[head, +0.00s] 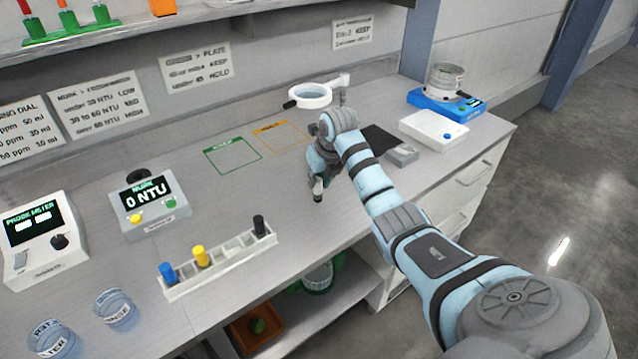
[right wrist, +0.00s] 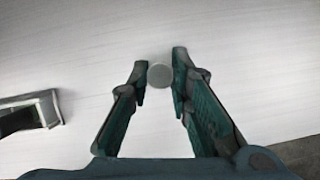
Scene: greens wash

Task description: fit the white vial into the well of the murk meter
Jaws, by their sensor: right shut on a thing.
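The murk meter (head: 150,205) stands on the bench at the left, its screen reading 0 NTU. A dark round part shows at its top back edge, probably the well; its inside is hidden. My right gripper (head: 318,188) points down over the bench, right of the vial rack and well away from the meter. It is shut on the white vial, whose pale round top (right wrist: 160,75) shows between the fingertips in the right wrist view. In the head view the fingers mostly hide the vial. My left gripper is not in view.
The white vial rack (head: 222,262) holds blue, yellow and black-capped vials. A probe meter (head: 42,238) and two clear beakers (head: 115,310) stand at the left. A ring magnifier (head: 312,95) is behind my gripper. Bench between rack and back wall is mostly clear.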

